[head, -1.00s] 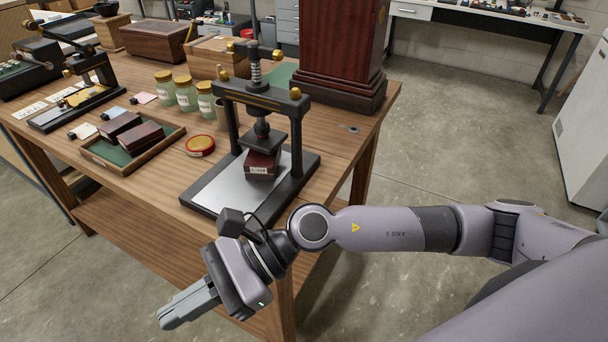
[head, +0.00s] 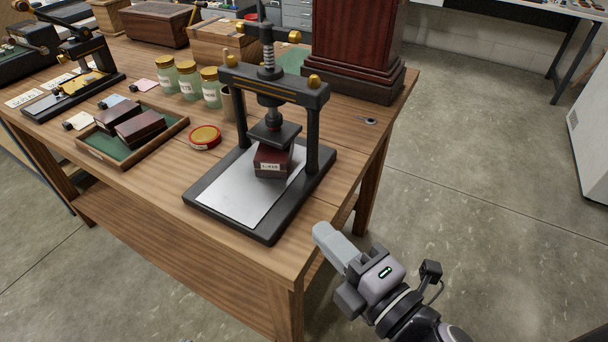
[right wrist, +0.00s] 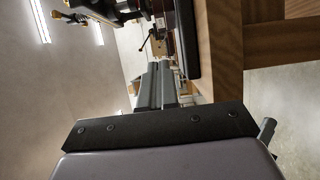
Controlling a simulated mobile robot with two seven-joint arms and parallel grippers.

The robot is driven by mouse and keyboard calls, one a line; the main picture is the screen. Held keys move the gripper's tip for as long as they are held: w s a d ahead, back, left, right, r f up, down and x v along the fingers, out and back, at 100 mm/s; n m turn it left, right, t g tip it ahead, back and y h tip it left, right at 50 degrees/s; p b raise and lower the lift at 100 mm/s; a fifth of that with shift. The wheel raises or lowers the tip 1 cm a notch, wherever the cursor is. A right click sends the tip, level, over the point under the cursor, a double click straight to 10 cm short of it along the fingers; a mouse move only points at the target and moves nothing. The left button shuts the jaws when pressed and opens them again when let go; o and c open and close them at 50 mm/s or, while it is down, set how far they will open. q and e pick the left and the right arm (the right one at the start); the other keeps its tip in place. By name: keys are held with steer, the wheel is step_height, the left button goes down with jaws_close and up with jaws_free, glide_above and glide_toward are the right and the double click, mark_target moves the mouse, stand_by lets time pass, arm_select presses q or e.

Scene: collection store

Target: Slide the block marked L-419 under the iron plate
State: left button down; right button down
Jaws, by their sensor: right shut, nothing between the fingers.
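A dark red block with a white label (head: 272,162) stands on the silver base sheet of the press, under its dark iron plate (head: 276,133). The label is too small to read surely. The plate is right over the block; I cannot tell if they touch. The press frame (head: 318,130) stands near the table's front right corner. My right gripper (head: 322,232) is shut and empty, off the table's right front edge, apart from the block. It also shows in the right wrist view (right wrist: 162,75), with the press at the top. My left gripper is not in view.
A wooden tray with green lining (head: 178,125) holds two dark red blocks (head: 139,128). A red and gold tin (head: 205,135) and glass jars (head: 211,90) stand left of the press. A tall dark red cabinet (head: 355,50) stands behind it.

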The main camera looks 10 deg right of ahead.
mark_target(288, 162)
steer(key=p+x, duration=0.1)
steer(key=x, duration=0.9)
steer(key=w, duration=0.1)
steer(key=w+d, duration=0.1)
steer(key=w, duration=0.1)
steer(key=shift+f, duration=0.1)
steer(key=shift+w+d, duration=0.1)
steer(key=shift+w, duration=0.3)
steer(key=shift+w+d+p, duration=0.15)
steer(key=shift+w+p, duration=0.3)
steer(key=shift+w, duration=0.15)
steer(key=shift+w+d, duration=0.15)
steer(key=shift+w, duration=0.45)
